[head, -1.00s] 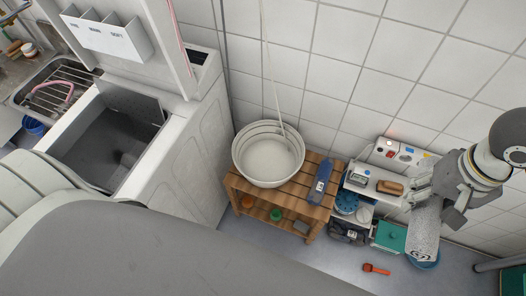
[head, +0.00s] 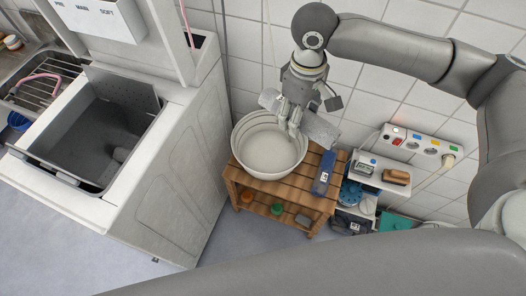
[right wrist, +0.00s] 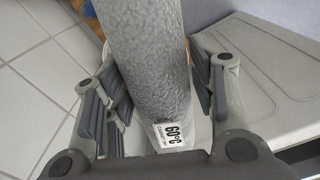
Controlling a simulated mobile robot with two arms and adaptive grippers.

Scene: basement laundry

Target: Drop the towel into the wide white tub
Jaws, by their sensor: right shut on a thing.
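The towel (head: 321,129) is a grey, speckled roll. My right gripper (head: 293,128) is shut on its middle and points down. Gripper and towel are over the back right rim of the wide white tub (head: 262,156), with the towel's right end reaching out past the rim. In the right wrist view the towel (right wrist: 150,60) lies between the fingers and bears a white 60°C label. The tub's visible inside is empty; its back right part is hidden by gripper and towel. My left gripper is not in view.
The tub stands on a slatted wooden stand (head: 300,190), beside a blue bottle (head: 324,172). An open washing machine (head: 190,140) is on the left. A shelf with a brush (head: 397,177) and a power strip (head: 420,143) are on the right. The tiled wall is close behind.

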